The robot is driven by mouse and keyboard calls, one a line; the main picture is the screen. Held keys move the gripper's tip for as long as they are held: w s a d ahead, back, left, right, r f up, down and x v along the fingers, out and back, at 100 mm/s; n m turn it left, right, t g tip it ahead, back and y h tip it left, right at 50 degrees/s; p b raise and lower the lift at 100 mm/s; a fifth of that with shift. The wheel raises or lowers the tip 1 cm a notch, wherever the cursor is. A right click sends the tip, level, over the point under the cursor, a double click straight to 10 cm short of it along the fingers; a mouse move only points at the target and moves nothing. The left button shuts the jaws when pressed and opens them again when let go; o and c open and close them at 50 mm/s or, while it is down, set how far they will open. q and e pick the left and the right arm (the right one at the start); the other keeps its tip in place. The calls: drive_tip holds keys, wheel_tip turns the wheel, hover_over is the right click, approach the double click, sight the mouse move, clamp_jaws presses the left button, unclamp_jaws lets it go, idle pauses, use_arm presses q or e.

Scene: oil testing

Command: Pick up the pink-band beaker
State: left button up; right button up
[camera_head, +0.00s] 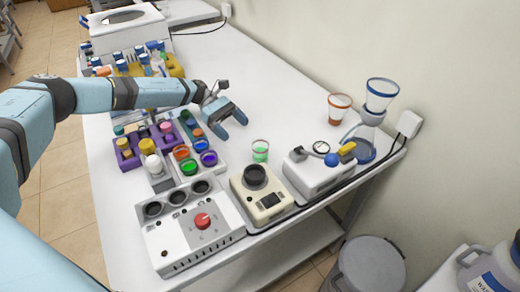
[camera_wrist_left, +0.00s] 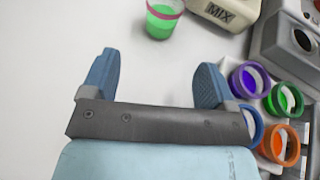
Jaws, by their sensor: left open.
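The pink-band beaker (camera_head: 260,151) stands upright on the white table, alone, holding green liquid. My left gripper (camera_head: 232,124) is open and empty above the table, a short way behind and left of the beaker. In the left wrist view its blue fingers (camera_wrist_left: 157,62) are spread apart, with the beaker beyond the tips and roughly in line with the gap. My right gripper is not in view.
A rack with orange, green, purple and blue-band beakers (camera_head: 208,157) lies left of the pink-band beaker. A cream MIX device (camera_head: 262,205) stands just in front of it. A white heater device (camera_head: 310,178) and an orange-rimmed cup (camera_head: 339,107) are to the right. The table behind is clear.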

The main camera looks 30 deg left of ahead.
sight(258, 151)
use_arm(q)
drive_tip(key=x, duration=0.4)
drive_tip(key=shift+d, duration=0.4)
drive_tip(key=shift+s+d+f+p, duration=0.1)
drive_tip(key=shift+d+f+p, duration=0.1)
drive_tip(key=shift+d+p, duration=0.1)
drive_tip(key=p+x, duration=0.1)
drive_tip(key=x, duration=0.3)
drive_tip(key=shift+s+d, duration=0.25)
drive_tip(key=shift+d, duration=0.1)
drive_tip(key=shift+d+f, duration=0.2)
drive_tip(key=shift+d, duration=0.05)
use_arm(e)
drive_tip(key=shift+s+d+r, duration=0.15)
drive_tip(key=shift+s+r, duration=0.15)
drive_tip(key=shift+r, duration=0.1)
use_arm(q)
drive_tip(key=shift+c, duration=0.4)
drive_tip(key=c, duration=0.9)
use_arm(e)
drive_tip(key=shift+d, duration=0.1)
